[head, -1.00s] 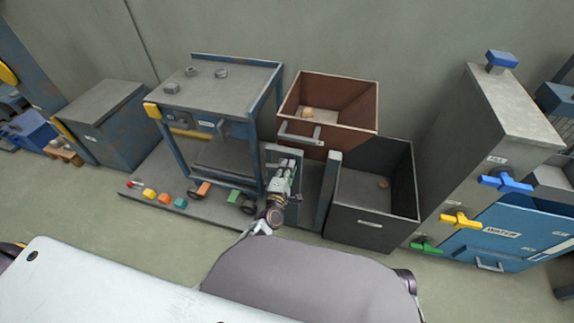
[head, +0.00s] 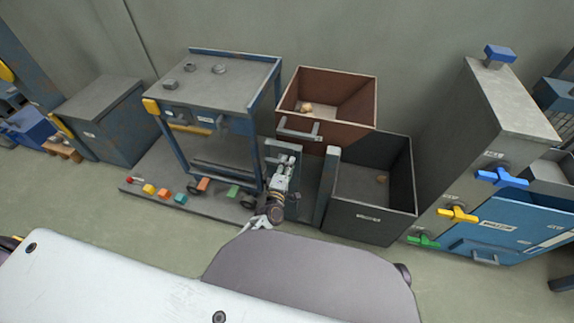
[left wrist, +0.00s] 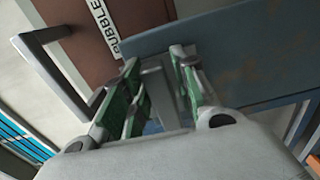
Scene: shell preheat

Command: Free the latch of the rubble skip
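The rubble skip (head: 352,116) is a rust-brown open box with a grey handle, raised beside the grey-blue frame; it holds a small tan lump. In the left wrist view its brown front (left wrist: 95,25) bears a label reading "UBBLE". My left gripper (head: 288,166) is below and left of the skip, at the grey-blue post. In the left wrist view its green-padded fingers (left wrist: 163,88) stand apart, with a grey upright piece (left wrist: 153,82) between them. This piece may be the latch; whether the pads touch it I cannot tell. My right gripper is out of view.
A dark open bin (head: 372,226) stands right of the post. A blue-framed table (head: 215,85) stands left. A grey cabinet (head: 510,110) with blue, yellow and green valve handles is at right. Coloured blocks and a red-knobbed lever lie along the platform's (head: 220,205) front edge.

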